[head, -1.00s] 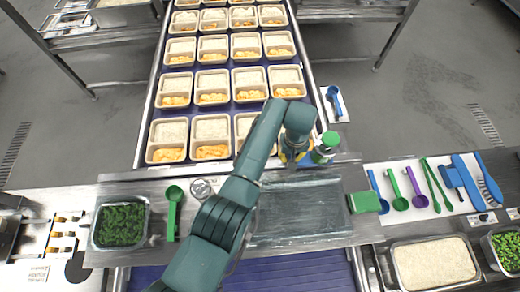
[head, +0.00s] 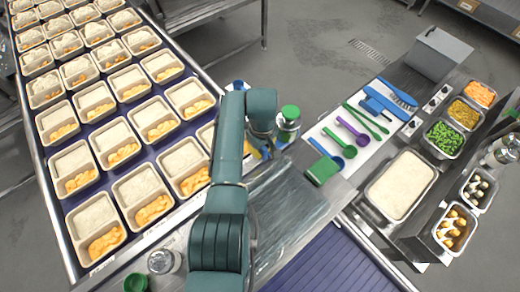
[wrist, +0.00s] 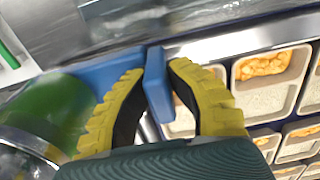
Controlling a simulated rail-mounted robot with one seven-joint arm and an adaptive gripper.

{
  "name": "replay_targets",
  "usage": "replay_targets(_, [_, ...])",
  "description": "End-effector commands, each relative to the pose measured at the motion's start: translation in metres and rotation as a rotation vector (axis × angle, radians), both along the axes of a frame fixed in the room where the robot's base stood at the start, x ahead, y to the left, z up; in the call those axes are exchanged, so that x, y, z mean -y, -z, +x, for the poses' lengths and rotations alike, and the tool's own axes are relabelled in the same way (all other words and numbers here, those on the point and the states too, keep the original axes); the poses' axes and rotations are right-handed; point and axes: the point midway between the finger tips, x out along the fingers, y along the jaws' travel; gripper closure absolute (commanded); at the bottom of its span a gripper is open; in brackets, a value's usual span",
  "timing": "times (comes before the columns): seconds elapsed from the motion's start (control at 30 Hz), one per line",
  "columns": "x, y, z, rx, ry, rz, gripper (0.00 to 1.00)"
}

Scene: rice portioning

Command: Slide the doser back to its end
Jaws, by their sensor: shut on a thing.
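My gripper (wrist: 157,72) has yellow ribbed fingers. In the wrist view they are shut on an upright blue tab (wrist: 157,92), which I take to be part of the doser. A wider blue piece (wrist: 98,74) runs left from the tab. In the head view my gripper (head: 260,148) is low at the bench edge beside the tray conveyor, left of a green-capped jar (head: 289,118). My arm and the jar hide most of what it holds there, so the doser's full shape and its end stop cannot be made out.
Portion trays (head: 140,188) with rice and orange food fill the conveyor on the left. A green block (head: 322,171) and a white mat (head: 345,130) with spoons, tongs and a brush lie to the right. A rice pan (head: 402,184) stands further right.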

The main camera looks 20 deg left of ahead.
Motion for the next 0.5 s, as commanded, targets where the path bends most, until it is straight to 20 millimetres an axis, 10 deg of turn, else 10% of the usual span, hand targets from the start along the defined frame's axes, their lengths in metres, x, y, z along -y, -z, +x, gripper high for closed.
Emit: replay_targets(0.5, [0.001,-0.023,0.003,0.010,0.002,0.001,0.70])
